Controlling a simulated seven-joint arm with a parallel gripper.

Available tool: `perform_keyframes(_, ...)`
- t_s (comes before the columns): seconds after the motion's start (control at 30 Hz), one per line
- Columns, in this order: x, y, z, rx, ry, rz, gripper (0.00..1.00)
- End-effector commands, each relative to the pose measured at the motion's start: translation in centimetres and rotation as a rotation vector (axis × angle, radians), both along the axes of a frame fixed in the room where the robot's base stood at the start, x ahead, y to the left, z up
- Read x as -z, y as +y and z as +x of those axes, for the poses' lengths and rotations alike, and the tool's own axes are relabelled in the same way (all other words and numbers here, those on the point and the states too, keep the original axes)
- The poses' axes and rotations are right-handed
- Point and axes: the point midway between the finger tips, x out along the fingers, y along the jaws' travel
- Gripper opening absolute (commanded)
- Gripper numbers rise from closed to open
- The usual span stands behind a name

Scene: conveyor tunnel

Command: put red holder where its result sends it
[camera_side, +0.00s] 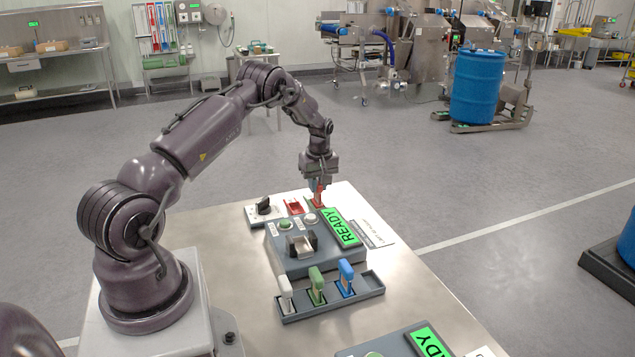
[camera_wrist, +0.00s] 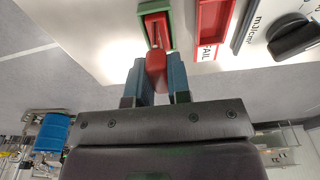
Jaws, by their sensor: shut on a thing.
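The red holder (camera_wrist: 156,62) is between the fingers of my gripper (camera_wrist: 156,80), which is shut on it. In the wrist view its far end lies inside the outline of the green-rimmed tray (camera_wrist: 171,32). Whether it rests on the tray's floor I cannot tell. In the side view my gripper (camera_side: 318,186) points down with the red holder (camera_side: 318,196) upright at the tray. The red tray marked FAIL (camera_wrist: 214,22) is beside the green one and is empty; it also shows in the side view (camera_side: 294,207).
The test station (camera_side: 300,262) has an empty cradle, two buttons and a green READY display (camera_side: 345,228). A black knob (camera_side: 263,206) is left of the trays. A rack (camera_side: 372,287) in front holds white, green and blue holders. Another READY display (camera_side: 430,343) is at the lower edge.

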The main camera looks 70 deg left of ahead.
Motion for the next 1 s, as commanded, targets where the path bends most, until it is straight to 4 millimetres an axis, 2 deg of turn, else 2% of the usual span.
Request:
perform_keyframes(0.43, 0.6, 0.0, 0.0, 0.0, 0.0, 0.001, 0.0)
perform_keyframes(0.47, 0.6, 0.0, 0.0, 0.0, 0.0, 0.001, 0.25)
perform_keyframes(0.57, 0.6, 0.0, 0.0, 0.0, 0.0, 0.0, 0.48)
perform_keyframes(0.87, 0.4, 0.0, 0.0, 0.0, 0.0, 0.001, 0.48)
perform_keyframes(1.0, -0.9, -0.1, 0.1, 0.0, -0.002, 0.002, 0.48)
